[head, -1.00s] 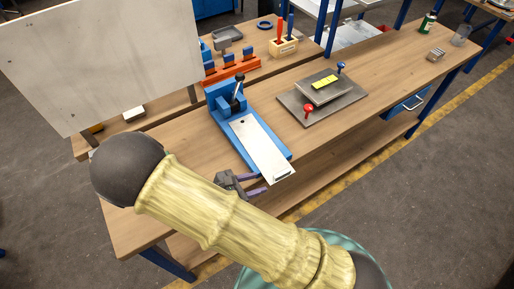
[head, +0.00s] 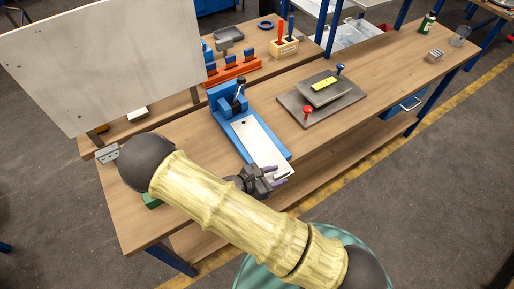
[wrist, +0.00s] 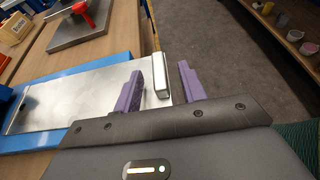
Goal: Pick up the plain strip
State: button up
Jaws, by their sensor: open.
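The plain strip (head: 250,138) is a flat, shiny metal piece lying on a blue fixture (head: 222,113) with a black-knobbed lever. It reaches along the fixture toward the bench's front edge. In the wrist view the strip (wrist: 75,92) runs in from the left, and a pale upright piece (wrist: 160,75) stands at its near end. My gripper (head: 277,175) is at the strip's front end and partly covers it. In the wrist view my gripper (wrist: 161,72) is open, its purple fingers on either side of the upright piece. Gaps show; I see no grip.
A grey plate (head: 320,100) with red and blue knobs and a yellow-marked block lies right of the fixture. An orange rack (head: 232,72) and a wooden tool holder (head: 284,47) stand behind. A large pale panel (head: 100,65) rises at left.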

jog(key=shift+w+d+f, duration=0.25)
jog(key=shift+w+d, duration=0.05)
jog(key=shift+d, duration=0.15)
jog(key=shift+c, duration=0.2)
grip_shut()
